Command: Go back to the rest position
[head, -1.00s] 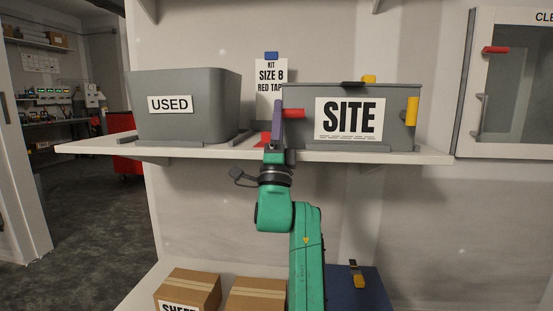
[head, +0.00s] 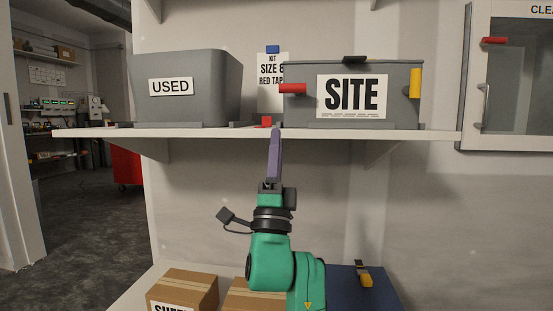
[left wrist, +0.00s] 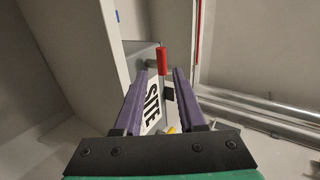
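My left gripper (head: 275,132) has purple fingers on a green arm. It points up, its tips near the shelf's front edge in the head view, below the gap between the two grey bins. In the left wrist view the two fingers (left wrist: 164,72) stand apart with nothing held between them. Beyond them are the SITE bin (left wrist: 152,100) and its red handle (left wrist: 163,61). My right gripper is in neither view.
The shelf (head: 210,133) carries the USED bin (head: 190,105), a SIZE 8 kit card (head: 270,95) and the SITE bin (head: 400,85). Below are cardboard boxes (head: 185,288) and a blue case (head: 375,285). A glass-front cabinet (head: 520,85) hangs at right.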

